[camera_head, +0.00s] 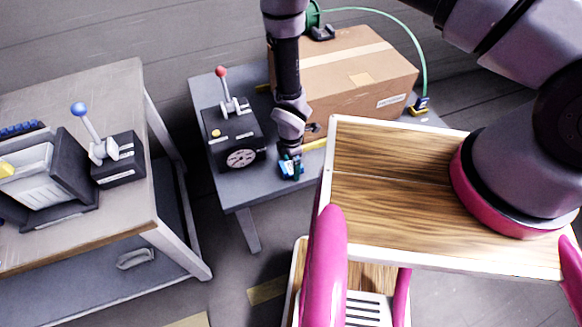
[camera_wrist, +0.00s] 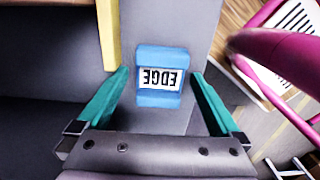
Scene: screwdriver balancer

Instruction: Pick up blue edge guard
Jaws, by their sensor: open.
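The blue edge guard (camera_wrist: 160,56) shows in the wrist view, with a white label reading "EDGE" upside down. It lies on the grey table surface near its edge, between and ahead of my gripper's two teal fingers (camera_wrist: 161,82). The fingers are spread, with a gap on both sides of the guard. In the head view my gripper (camera_head: 290,168) hangs low over the front right part of the middle grey table (camera_head: 220,190). There the guard is mostly hidden behind the gripper and hard to tell apart from it.
A yellow strip (camera_wrist: 108,35) lies beside the guard. On the middle table a cardboard box (camera_head: 350,75) stands behind my gripper, and a black device with a red-knobbed lever (camera_head: 235,130) stands to the left. A wooden tray (camera_head: 390,215) is close on the right.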

